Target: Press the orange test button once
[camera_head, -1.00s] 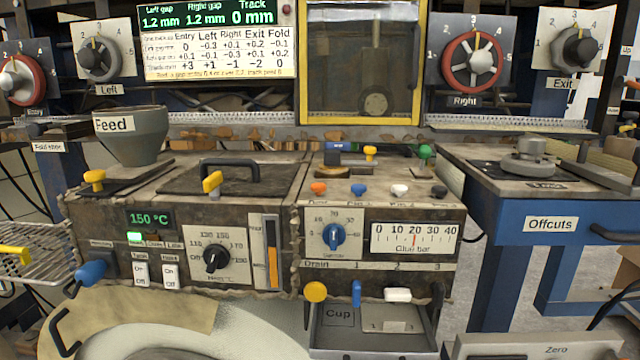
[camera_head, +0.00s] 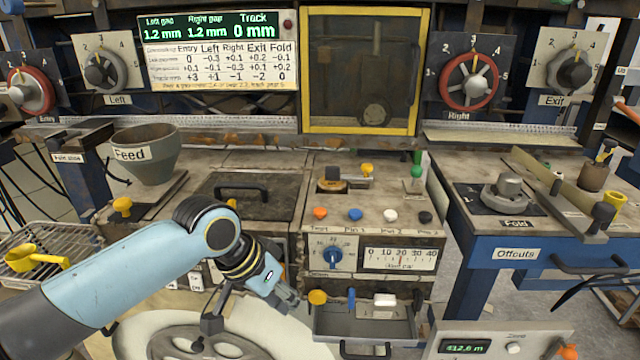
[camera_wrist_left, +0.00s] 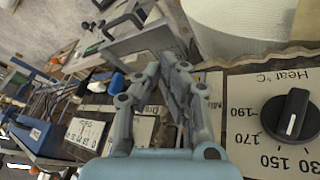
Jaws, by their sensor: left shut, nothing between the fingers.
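The orange test button (camera_head: 320,214) is the leftmost in a row on top of the control box, beside a blue button (camera_head: 355,215), a white button (camera_head: 390,216) and a black button (camera_head: 425,217). It stands uncovered in the head view. My left gripper (camera_head: 291,303) is shut and empty in front of the box, below and left of the orange button and apart from it. Its closed fingers also show in the left wrist view (camera_wrist_left: 172,72), near the heat dial (camera_wrist_left: 288,115). I cannot make out the orange button there. My right gripper is not in view.
A black-handled hatch (camera_head: 245,205) lies left of the button.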

